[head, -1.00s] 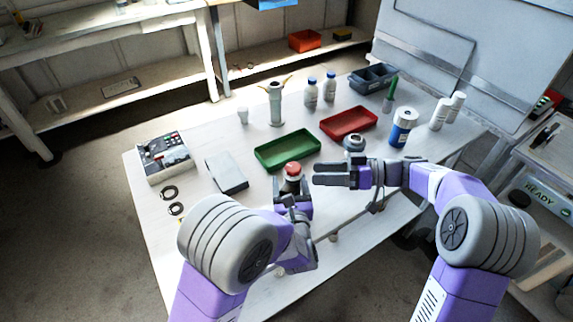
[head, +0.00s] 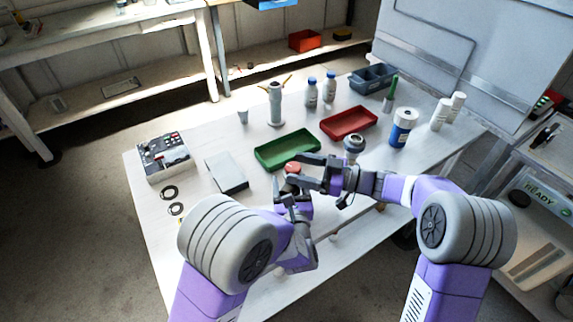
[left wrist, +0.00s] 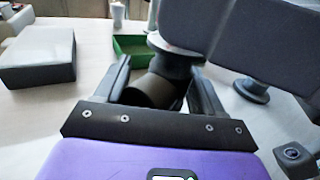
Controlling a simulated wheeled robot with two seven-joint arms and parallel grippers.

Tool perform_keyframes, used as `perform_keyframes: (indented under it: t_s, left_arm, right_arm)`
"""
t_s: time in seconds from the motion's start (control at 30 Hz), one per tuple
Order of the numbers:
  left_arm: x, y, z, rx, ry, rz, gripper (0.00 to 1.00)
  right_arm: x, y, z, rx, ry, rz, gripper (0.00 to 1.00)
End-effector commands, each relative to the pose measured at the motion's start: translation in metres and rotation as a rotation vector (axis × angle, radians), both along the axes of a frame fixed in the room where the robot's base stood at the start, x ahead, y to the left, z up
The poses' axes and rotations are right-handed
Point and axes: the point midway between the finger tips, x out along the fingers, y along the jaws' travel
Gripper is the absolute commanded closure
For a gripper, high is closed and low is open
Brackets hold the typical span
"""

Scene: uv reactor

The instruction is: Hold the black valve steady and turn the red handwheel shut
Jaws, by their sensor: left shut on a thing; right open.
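The black valve (left wrist: 153,91) stands between the fingers of my left gripper (left wrist: 162,82) in the left wrist view, and that gripper is shut on it. In the head view my left gripper (head: 291,197) is low at the table's near side, and the valve body is mostly hidden there. The red handwheel (head: 291,168) sits on top of the valve. My right gripper (head: 300,170) is open, with its fingers pointing left at the handwheel, one on the far side and one on the near side. I cannot tell whether they touch it.
A green tray (head: 259,161) lies just behind the valve, and a red tray (head: 349,136) farther right. A grey box (head: 226,172) lies to the left. A round grey fitting (head: 353,143) stands just behind my right gripper. Bottles stand farther back.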

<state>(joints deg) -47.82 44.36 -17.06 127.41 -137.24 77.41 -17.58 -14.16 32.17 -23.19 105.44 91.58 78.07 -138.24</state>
Motion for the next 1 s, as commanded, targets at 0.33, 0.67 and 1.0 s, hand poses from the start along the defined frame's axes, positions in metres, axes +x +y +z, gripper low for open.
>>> perform_keyframes:
  t_s: [0.33, 0.67, 1.0]
  left_arm:
    - [0.0, 0.0, 0.0, 0.0, -0.001, 0.001, 0.72]
    - [0.0, 0.0, 0.0, 0.0, -0.001, 0.001, 0.72]
    - [0.0, 0.0, 0.0, 0.0, -0.001, 0.0, 0.72]
  right_arm:
    - [0.01, 0.039, 0.0, -0.001, 0.0, 0.0, 0.31]
    - [0.011, 0.04, 0.0, -0.001, 0.0, -0.001, 0.35]
    - [0.011, 0.04, 0.0, -0.001, 0.0, -0.001, 0.83]
